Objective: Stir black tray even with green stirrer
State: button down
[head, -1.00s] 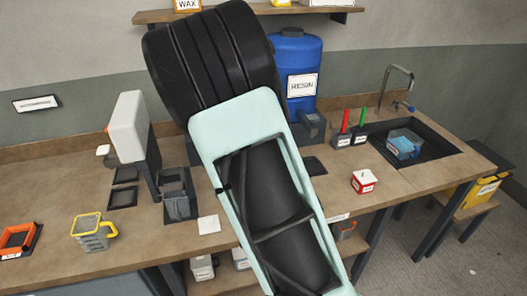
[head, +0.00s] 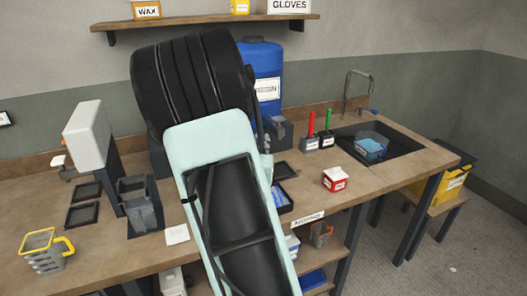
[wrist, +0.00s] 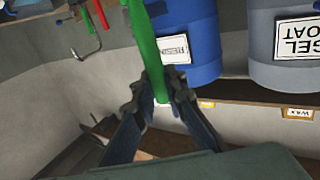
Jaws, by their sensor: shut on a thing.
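In the wrist view my gripper (wrist: 160,88) is shut on a green stirrer (wrist: 147,42), whose long shaft runs up out of the picture. In the head view my arm hides the gripper and the held stirrer. Dark trays lie on the bench: two at the left, one nearer (head: 82,216) and one farther (head: 88,191), and one right of my arm (head: 284,170). Another dark tray with blue in it (head: 283,197) lies in front of that one. I cannot tell which is the task's black tray, nor how even any contents are.
Red (head: 311,125) and green (head: 328,120) sticks stand in holders. Behind my arm is a blue resin drum (head: 264,62). A red-and-white box (head: 336,179), a sink (head: 390,140) with a blue container, a yellow-handled cup (head: 45,250) and a white dispenser (head: 86,135) are around.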

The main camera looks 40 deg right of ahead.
jog(key=shift+s+d+f, duration=0.2)
jog(key=shift+d, duration=0.15)
jog(key=shift+f+b, duration=1.6)
jog(key=shift+f, duration=1)
notch_tip(320, 180, down, 4)
jog(key=b, duration=0.4)
jog(key=shift+r, duration=0.15)
jog(key=shift+a, duration=0.1)
